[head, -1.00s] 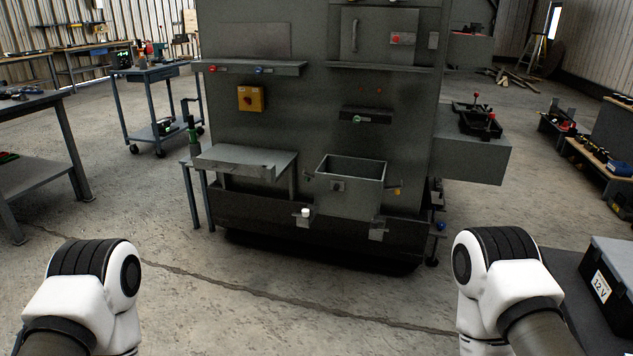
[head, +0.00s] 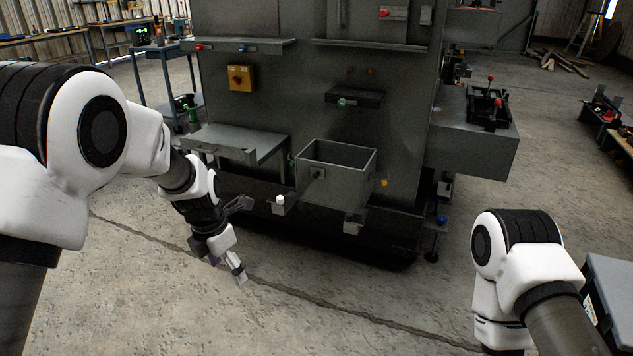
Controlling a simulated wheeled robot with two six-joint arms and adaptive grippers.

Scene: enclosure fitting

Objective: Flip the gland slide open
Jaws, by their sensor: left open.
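The cabinet (head: 300,95) stands ahead with several fittings on its front. A dark slotted block with a green knob (head: 342,102) sits mid-panel. A white knob (head: 280,199) sits on a small bracket at the lower front. I cannot tell for sure which fitting is the gland slide. My left gripper (head: 236,264) is open and empty, pointing down in front of the cabinet's lower left part, below the white knob and apart from it. My right arm shows at the lower right, but its gripper is out of view.
An open grey box (head: 338,176) and a grey shelf (head: 232,143) stick out from the cabinet's front. A yellow switch box (head: 240,78) is above the shelf. A side ledge (head: 472,140) juts out at the right. The floor in front is clear.

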